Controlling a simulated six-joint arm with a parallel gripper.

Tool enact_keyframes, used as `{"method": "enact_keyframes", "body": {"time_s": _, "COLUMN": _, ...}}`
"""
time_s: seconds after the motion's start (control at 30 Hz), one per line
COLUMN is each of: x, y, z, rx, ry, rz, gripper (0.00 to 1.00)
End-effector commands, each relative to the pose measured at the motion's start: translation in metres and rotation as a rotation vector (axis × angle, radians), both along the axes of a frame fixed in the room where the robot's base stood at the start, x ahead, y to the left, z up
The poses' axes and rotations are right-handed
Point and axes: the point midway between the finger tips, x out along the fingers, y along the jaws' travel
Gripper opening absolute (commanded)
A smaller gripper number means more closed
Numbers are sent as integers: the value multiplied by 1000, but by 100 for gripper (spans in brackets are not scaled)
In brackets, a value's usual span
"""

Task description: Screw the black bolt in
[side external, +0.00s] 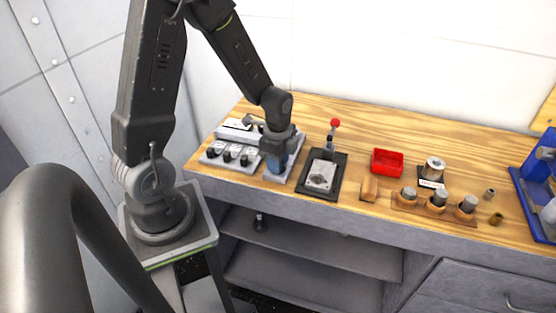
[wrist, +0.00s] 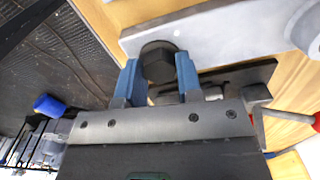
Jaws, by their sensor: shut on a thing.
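The black bolt (wrist: 158,60) shows its hex head in the wrist view. My gripper (wrist: 159,70) has its two blue fingers on either side of the head, shut on it. The head lies against the edge of a light grey plate (wrist: 215,32) in the picture; how deep the bolt sits is hidden. In the side external view my gripper (side external: 272,168) points down over a grey plate (side external: 283,177) on the bench, and the bolt is hidden there.
Left of my gripper stands a panel with several black knobs (side external: 228,158). Close on its right is a black-based fixture (side external: 321,177) with a red-knobbed lever (side external: 335,123). Farther right are a red tray (side external: 387,162), a wooden holder with metal cylinders (side external: 437,203) and a blue stand (side external: 530,190).

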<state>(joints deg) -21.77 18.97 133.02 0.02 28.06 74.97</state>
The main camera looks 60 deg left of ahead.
Motion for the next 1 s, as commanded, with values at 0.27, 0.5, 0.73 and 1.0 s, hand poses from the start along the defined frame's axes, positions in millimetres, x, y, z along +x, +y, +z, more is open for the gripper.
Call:
{"method": "enact_keyframes", "body": {"time_s": 0.27, "x": 1, "y": 0, "z": 2, "rx": 1, "ry": -3, "rz": -105, "gripper": 9}}
{"method": "enact_keyframes", "body": {"time_s": 0.5, "x": 1, "y": 0, "z": 2, "rx": 1, "ry": -4, "rz": -133, "gripper": 10}}
{"method": "enact_keyframes", "body": {"time_s": 0.73, "x": 1, "y": 0, "z": 2, "rx": 1, "ry": -4, "rz": -135, "gripper": 9}}
{"method": "enact_keyframes", "body": {"time_s": 1.0, "x": 1, "y": 0, "z": 1, "rx": 1, "ry": -3, "rz": -134, "gripper": 49}}
